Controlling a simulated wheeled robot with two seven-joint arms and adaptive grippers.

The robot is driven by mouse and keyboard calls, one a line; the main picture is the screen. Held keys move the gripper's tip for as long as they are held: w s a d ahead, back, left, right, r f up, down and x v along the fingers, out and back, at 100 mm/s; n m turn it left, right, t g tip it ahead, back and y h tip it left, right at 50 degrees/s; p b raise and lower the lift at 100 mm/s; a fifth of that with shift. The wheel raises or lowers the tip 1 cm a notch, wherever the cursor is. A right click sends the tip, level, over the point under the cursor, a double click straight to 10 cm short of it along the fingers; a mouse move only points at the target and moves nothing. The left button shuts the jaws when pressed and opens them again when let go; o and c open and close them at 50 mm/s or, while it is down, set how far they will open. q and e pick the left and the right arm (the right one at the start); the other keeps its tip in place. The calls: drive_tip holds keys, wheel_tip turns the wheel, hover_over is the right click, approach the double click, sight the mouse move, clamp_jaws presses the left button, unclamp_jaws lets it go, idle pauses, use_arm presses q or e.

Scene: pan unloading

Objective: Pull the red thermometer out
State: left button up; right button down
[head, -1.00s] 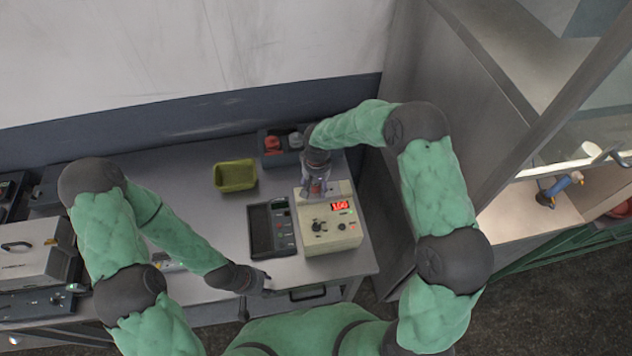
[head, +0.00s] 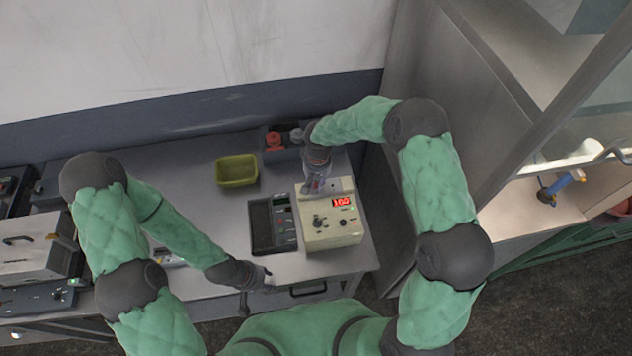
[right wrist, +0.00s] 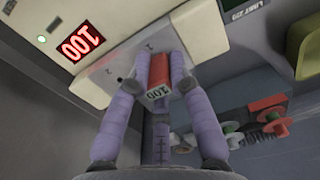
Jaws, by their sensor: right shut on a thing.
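The red thermometer (right wrist: 158,74), marked 100, shows in the right wrist view between the purple fingers of my right gripper (right wrist: 157,64), which is shut on it. It stands at the grey block (right wrist: 120,72) of the beige calibrator (head: 343,238); how deep it sits cannot be told. The calibrator's red display (right wrist: 80,43) reads 100. In the head view my right gripper (head: 318,190) is at the back of the calibrator and hides the thermometer. My left gripper (head: 258,282) is low by the table's front edge; its fingers are too small to judge.
A yellow-green bin (head: 236,171) stands left of the calibrator. A dark rack (head: 279,156) with red and grey pieces is behind it. A black instrument (head: 272,226) lies just left of the calibrator. The table between the bin and the left arm is clear.

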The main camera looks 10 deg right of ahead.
use_arm(q)
drive_tip(key=shift+r, duration=0.2)
use_arm(e)
drive_tip(key=shift+w+d+r, duration=0.1)
drive_tip(key=shift+d+r, duration=0.1)
drive_tip(key=shift+r, duration=0.6)
use_arm(q)
drive_tip(key=shift+r+p, duration=0.8)
drive_tip(key=shift+p, duration=0.2)
use_arm(e)
drive_tip(key=shift+r, duration=1.85)
use_arm(q)
drive_tip(key=shift+d+r, duration=0.15)
drive_tip(key=shift+r, duration=0.05)
use_arm(e)
drive_tip(key=shift+d+r, duration=0.15)
drive_tip(key=shift+r, duration=0.25)
use_arm(q)
drive_tip(key=shift+r+p, duration=0.5)
drive_tip(key=shift+p, duration=0.15)
use_arm(e)
drive_tip(key=shift+r, duration=1.1)
drive_tip(key=shift+f, duration=0.1)
